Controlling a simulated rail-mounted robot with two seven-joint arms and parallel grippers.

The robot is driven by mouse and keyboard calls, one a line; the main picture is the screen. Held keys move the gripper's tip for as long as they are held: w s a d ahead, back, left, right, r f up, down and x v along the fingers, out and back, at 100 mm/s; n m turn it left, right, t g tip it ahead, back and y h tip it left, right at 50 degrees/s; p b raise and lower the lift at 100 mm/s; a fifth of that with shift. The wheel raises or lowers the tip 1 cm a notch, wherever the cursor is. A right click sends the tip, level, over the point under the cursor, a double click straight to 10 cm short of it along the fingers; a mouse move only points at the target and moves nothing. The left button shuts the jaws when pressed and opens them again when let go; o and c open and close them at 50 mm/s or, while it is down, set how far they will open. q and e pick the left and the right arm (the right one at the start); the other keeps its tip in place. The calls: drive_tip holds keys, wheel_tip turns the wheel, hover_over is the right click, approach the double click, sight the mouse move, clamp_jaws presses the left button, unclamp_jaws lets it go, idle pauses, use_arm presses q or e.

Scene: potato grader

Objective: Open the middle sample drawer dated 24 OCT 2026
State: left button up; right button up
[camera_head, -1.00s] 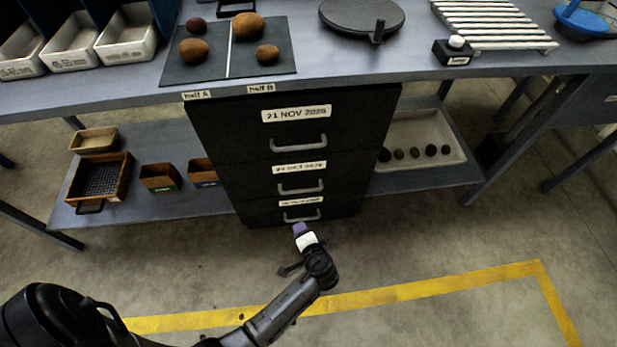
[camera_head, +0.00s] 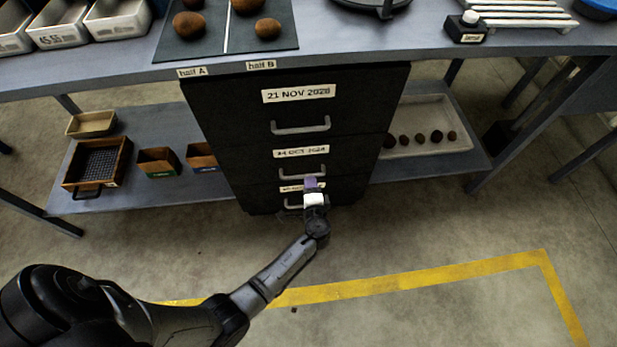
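A black drawer cabinet (camera_head: 240,130) hangs under the bench with three stacked drawers, all looking closed. The middle drawer (camera_head: 258,163) bears a label (camera_head: 301,152) that reads about 24 OCT, with a grey bar handle (camera_head: 303,175) below it. The top drawer (camera_head: 235,108) is labelled 21 NOV. The bottom drawer (camera_head: 265,196) has a label partly hidden by my gripper. My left gripper (camera_head: 311,184) is in front of the cabinet, its purple tip just below the middle handle in the picture. I cannot tell whether it touches the handle or how its fingers stand. My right gripper is not in view.
The bench top (camera_head: 420,40) overhangs the cabinet. The lower shelf (camera_head: 210,193) holds wooden boxes (camera_head: 158,161) at left and a pale tray (camera_head: 432,148) of dark potatoes at right.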

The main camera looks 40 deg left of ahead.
sight(308, 175)
use_arm(q)
drive_tip(key=shift+b+x, duration=0.8)
drive_tip(key=shift+x, duration=1.75)
drive_tip(key=shift+s, duration=0.1)
clamp_jaws()
